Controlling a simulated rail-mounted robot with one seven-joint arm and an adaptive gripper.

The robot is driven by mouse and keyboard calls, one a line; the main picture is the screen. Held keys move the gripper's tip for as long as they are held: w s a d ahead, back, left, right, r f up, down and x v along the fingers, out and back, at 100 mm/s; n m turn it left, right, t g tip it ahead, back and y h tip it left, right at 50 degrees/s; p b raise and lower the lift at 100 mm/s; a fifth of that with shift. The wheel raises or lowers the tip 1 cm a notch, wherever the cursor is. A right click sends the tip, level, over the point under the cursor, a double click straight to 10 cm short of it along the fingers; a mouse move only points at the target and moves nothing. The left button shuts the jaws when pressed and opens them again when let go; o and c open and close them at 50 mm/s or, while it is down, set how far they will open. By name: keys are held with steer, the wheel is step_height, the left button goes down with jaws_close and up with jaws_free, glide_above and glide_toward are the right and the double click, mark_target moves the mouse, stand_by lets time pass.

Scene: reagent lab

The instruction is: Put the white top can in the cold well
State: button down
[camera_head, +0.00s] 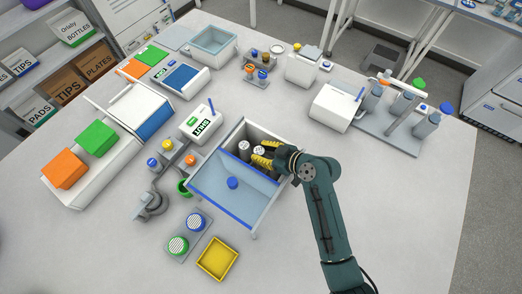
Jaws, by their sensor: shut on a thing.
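My gripper (263,157), with yellow ridged fingers on a dark teal arm, reaches into the back part of an open grey box (265,213) in the middle of the table. Two white-topped cans show there: one on the left (244,147), and one on the right (259,150) right at my fingers. My gripper appears shut on the right white-topped can; the fingers hide part of it. The box's front part is a pale blue panel with a blue knob (233,183). I cannot tell for certain which container is the cold well.
A white box marked "BUT" (203,123) stands close left of the grey box. A yellow tray (217,259) and a rack with striped-top cans (178,246) are in front. A bottle stand (395,122) is at right.

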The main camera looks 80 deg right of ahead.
steer(key=shift+f, duration=0.35)
steer(key=c, duration=0.7)
jaws_free()
steer(key=shift+a+f, duration=0.1)
steer(key=shift+f, duration=0.05)
steer(key=shift+c, duration=0.2)
steer(key=shift+s+f, duration=0.1)
steer(key=shift+r, duration=0.25)
steer(key=shift+r+p, duration=0.65)
steer(key=shift+p, duration=0.05)
steer(key=b+v, duration=0.1)
steer(key=v, duration=1.1)
